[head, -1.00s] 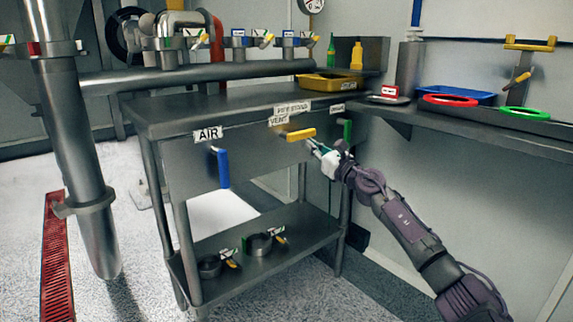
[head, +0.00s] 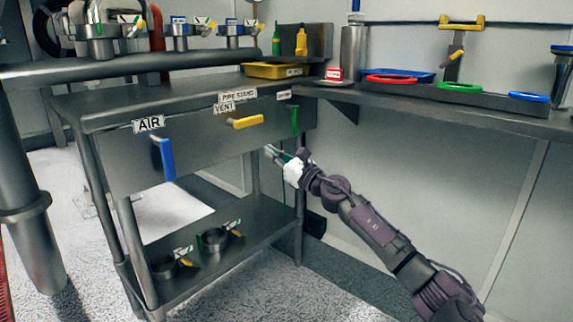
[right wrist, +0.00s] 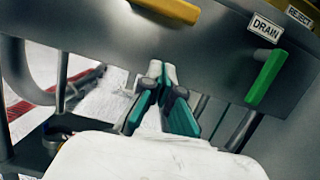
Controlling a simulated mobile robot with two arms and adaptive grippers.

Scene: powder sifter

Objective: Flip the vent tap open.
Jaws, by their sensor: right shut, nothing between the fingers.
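The vent tap's yellow handle (head: 246,122) lies roughly level on the front panel of the steel bench, under the VENT label (head: 224,107). In the right wrist view, part of the yellow handle (right wrist: 168,9) shows at the top edge. My right gripper (head: 270,151) is shut and empty, with its tips below and a little right of the handle in the head view, apart from it. In the right wrist view, the closed green-and-grey fingers (right wrist: 157,70) point toward the bench's lower edge. My left gripper is not in view.
The blue AIR handle (head: 164,158) hangs down at the left of the panel. The green DRAIN handle (right wrist: 265,78) hangs down to the right of the vent handle. A lower shelf (head: 205,262) holds metal fittings. The right side counter (head: 500,118) carries coloured rings.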

